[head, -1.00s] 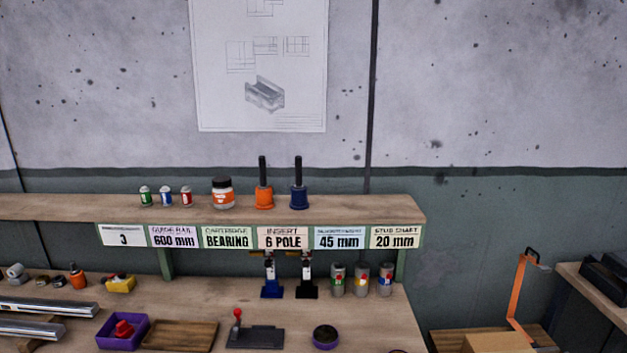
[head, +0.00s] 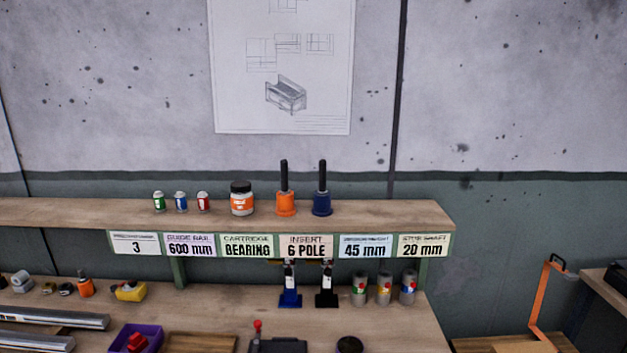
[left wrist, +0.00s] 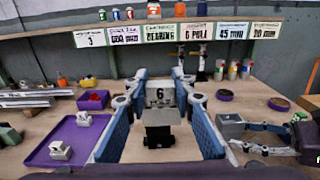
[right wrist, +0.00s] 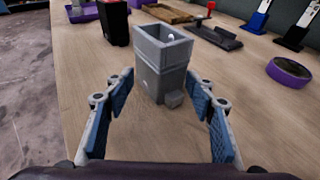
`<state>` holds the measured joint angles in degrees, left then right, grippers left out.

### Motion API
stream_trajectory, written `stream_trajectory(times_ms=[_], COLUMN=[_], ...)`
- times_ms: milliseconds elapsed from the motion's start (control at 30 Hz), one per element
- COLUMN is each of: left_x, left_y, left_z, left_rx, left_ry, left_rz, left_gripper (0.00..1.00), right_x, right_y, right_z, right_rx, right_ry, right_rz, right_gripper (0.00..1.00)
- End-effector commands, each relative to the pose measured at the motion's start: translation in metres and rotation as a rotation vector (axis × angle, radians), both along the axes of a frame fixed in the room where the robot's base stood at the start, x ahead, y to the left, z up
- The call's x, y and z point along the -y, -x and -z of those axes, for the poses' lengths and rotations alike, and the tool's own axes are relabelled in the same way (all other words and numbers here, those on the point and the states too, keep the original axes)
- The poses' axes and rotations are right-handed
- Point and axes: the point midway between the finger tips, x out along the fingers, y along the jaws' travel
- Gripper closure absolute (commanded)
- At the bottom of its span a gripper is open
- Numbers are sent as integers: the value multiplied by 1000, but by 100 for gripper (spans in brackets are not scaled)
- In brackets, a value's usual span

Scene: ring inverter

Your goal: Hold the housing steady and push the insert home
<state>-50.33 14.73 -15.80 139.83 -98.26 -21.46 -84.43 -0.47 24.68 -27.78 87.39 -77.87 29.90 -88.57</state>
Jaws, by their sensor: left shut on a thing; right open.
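The insert (left wrist: 158,135) shows in the left wrist view as a dark block with a pale label marked 6. My left gripper (left wrist: 160,92) is shut on it, with a blue-padded finger on each side. The housing (right wrist: 162,68) is a grey, open-topped box standing upright on the bench in the right wrist view. My right gripper (right wrist: 155,92) is open, with its fingers on either side of the housing's near part. The housing (left wrist: 231,126) also shows right of the insert in the left wrist view. The head view shows neither gripper nor the housing.
A purple tray (left wrist: 60,146) with a pale part lies left of my left gripper. A purple round dish (right wrist: 289,72) lies beyond the housing, right. A lever fixture (head: 276,345), blue and black stands (head: 290,298) and several cans line the back, under the labelled shelf (head: 130,213).

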Motion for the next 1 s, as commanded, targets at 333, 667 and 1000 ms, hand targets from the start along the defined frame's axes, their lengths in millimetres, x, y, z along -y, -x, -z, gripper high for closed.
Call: stream_trajectory(times_ms=[333, 667, 1000], left_x=[0, 0, 0], left_y=[0, 0, 0], left_z=[11, 11, 11], left_rx=[0, 0, 0], left_ry=[0, 0, 0], left_rz=[0, 0, 0], left_gripper=[100, 100, 100], right_x=[-24, -26, -26], right_y=[-16, -17, -17], right_z=[11, 11, 11], right_rx=[-3, -2, -2], right_ry=[-1, 0, 0], right_rz=[-1, -2, -2], right_gripper=[50, 50, 77])
